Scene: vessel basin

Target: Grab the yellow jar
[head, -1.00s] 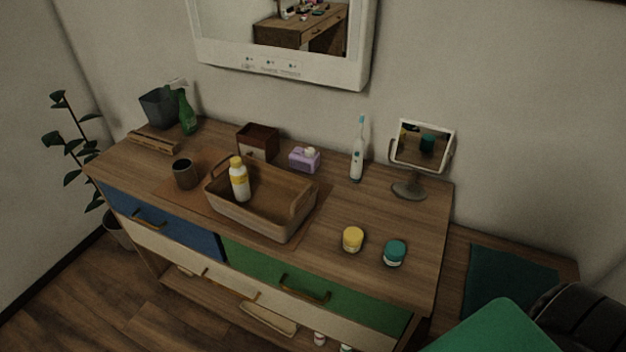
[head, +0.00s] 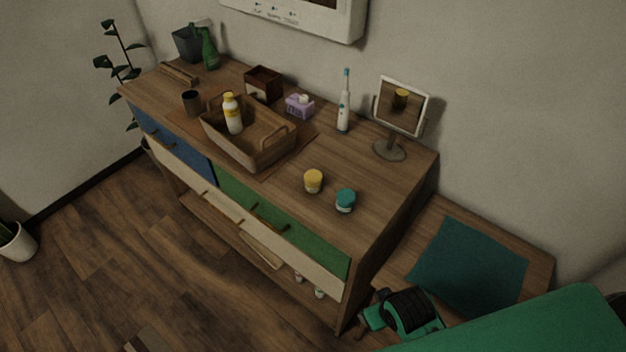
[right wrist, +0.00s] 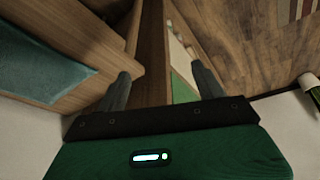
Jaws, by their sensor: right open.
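The yellow jar (head: 313,181), a small round jar with a pale lower part, stands upright on the wooden dresser top (head: 366,188), near its front right. A teal jar (head: 345,200) stands just right of it. My right gripper (right wrist: 161,86) shows in the right wrist view, with its two fingers apart and nothing between them. It faces the dresser's side and drawer fronts, away from the jar. The yellow jar cannot be made out in that view. In the head view part of my right arm is low at the right. My left gripper is not in view.
A wooden basket (head: 247,153) with a yellow-capped bottle (head: 232,115) stands left of the jars. A mirror (head: 401,105), a toothbrush (head: 343,103) and a purple box (head: 299,106) stand behind. A lower surface with a teal mat (head: 468,264) lies right of the dresser.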

